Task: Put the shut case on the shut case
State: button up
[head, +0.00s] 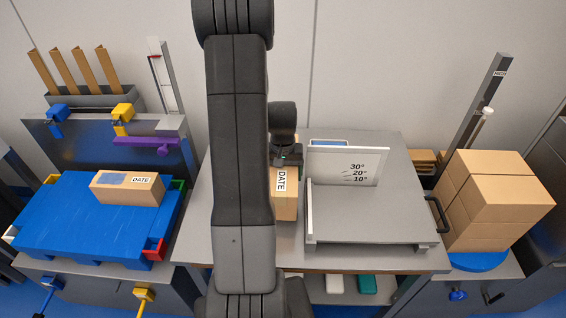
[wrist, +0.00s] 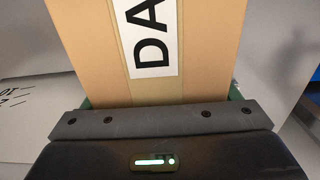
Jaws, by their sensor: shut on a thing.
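A cardboard case (head: 285,207) with a white DATE label is in my gripper (head: 287,160), over the grey table at the middle. It looks shut; my arm hides its left side. In the wrist view the case (wrist: 210,50) fills the space ahead of the jaws (wrist: 155,118), its label partly cut off. I cannot tell whether its underside touches the table. A second cardboard case (head: 112,186), with a DATE label and a blue patch, lies on the blue pallet (head: 60,225) at the left. It looks shut too.
A grey tilt stand (head: 370,215) with an angle-marked white panel (head: 342,166) is right of the held case. Stacked boxes (head: 495,200) stand on a blue disc at the far right. Yellow and purple clamps and a steel panel (head: 75,145) stand behind the pallet.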

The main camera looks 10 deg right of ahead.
jog(key=shift+f, duration=2.25)
jog(key=shift+f, duration=0.1)
jog(key=o, duration=1.7)
jog(key=shift+f, duration=0.1)
jog(key=shift+o, duration=1.2)
